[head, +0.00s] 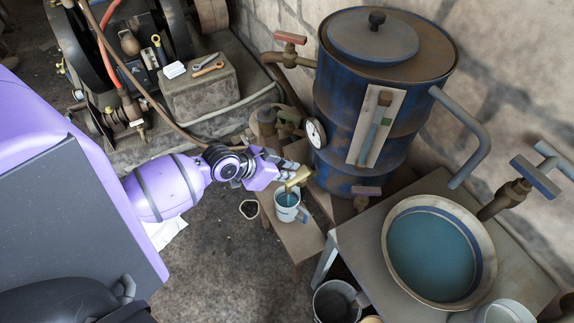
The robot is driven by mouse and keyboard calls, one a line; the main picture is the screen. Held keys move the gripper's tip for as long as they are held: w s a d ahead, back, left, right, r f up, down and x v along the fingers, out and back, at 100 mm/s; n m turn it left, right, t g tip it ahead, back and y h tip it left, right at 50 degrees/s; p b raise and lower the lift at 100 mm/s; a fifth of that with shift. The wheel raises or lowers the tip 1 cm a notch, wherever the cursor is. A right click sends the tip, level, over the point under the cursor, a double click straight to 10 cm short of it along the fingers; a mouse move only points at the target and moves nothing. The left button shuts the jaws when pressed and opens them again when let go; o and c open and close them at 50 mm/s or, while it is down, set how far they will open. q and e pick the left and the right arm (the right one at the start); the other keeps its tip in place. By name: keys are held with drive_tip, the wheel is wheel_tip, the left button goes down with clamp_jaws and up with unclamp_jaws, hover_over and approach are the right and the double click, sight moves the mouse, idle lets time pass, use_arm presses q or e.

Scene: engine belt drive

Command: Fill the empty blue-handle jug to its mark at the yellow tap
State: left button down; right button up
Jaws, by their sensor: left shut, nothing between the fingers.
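A small pale jug (287,207) stands upright on a low wooden bench, with bluish liquid visible inside. Its handle, on the right side, looks blue-grey. A brass-yellow piece (299,178) sits just above the jug's mouth; it looks like part of the yellow tap, but my gripper hides where it joins. My left gripper (285,173) is shut and empty, right beside this piece and above the jug. I cannot tell whether they touch. The jug's mark and any running stream cannot be made out. My right gripper is not in view.
A blue drum (345,95) with a gauge (316,133) and red-handled taps stands behind the bench (303,240). A basin of blue liquid (388,250) sits on a table at right, near a blue-handled tap (535,177). A bucket (318,305) stands below. Machinery fills the upper left.

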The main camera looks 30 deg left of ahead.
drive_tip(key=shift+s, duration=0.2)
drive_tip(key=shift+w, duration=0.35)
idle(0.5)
use_arm(q)
wheel_tip(320, 180, up, 4)
drive_tip(key=p, duration=0.2)
drive_tip(key=shift+w+r+p, duration=0.1)
drive_tip(key=shift+r+p, duration=0.05)
drive_tip(key=shift+p, duration=0.25)
drive_tip(key=s+a+r, duration=0.4)
drive_tip(key=s+r, duration=0.1)
drive_tip(key=s, duration=0.3)
drive_tip(key=shift+a, duration=0.3)
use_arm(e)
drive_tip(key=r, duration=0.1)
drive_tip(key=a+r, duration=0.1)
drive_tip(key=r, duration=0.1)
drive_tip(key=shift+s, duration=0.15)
use_arm(q)
drive_tip(key=shift+r, duration=0.1)
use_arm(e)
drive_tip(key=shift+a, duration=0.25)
